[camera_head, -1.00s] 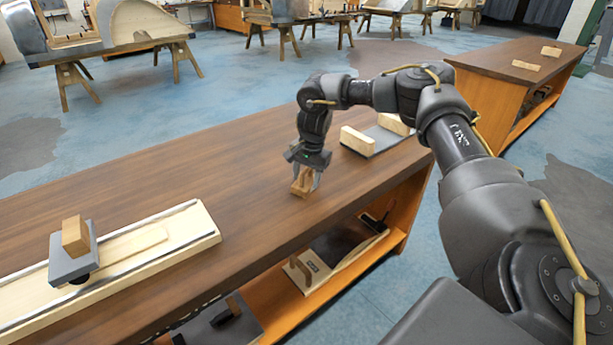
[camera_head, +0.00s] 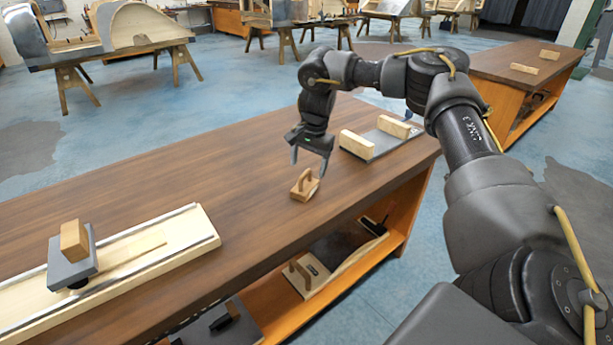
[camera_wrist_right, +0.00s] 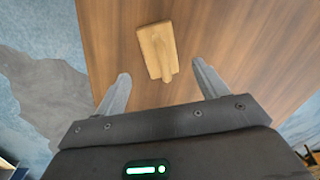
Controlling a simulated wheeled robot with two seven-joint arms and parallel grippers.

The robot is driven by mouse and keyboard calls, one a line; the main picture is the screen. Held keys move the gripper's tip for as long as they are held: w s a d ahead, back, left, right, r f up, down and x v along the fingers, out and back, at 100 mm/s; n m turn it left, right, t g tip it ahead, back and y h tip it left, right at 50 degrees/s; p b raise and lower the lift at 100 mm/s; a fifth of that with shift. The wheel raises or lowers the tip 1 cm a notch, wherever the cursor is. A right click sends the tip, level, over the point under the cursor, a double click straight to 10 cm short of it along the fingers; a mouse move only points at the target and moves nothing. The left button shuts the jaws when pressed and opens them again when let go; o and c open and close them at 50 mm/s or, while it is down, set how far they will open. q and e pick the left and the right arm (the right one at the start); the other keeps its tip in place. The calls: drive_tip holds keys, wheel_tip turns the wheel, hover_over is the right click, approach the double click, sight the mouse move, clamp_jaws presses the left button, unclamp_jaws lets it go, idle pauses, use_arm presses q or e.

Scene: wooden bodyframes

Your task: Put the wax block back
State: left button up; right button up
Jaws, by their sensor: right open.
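The wax block (camera_head: 305,186) is a small tan block with an upright handle-like piece on top. It rests on the dark wooden bench top, near the front edge. My right gripper (camera_head: 311,162) is open and empty just above and behind the block, apart from it. In the right wrist view the block (camera_wrist_right: 157,52) lies beyond and between the two spread fingers of the right gripper (camera_wrist_right: 162,88). My left gripper is not in view.
A grey plate with two pale wooden blocks (camera_head: 360,144) lies right of the wax block. At left, a pale board with metal rails (camera_head: 180,236) carries a grey sled with a wooden handle (camera_head: 74,242). The shelf below holds more tools. The bench middle is clear.

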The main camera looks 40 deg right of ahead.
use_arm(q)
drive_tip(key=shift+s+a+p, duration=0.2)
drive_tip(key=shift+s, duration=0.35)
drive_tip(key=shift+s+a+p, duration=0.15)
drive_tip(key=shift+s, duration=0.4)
use_arm(e)
drive_tip(key=r, duration=0.5)
drive_tip(key=shift+s+d+r, duration=0.15)
drive_tip(key=shift+s+r, duration=0.15)
drive_tip(key=shift+s, duration=0.05)
drive_tip(key=shift+r, duration=0.1)
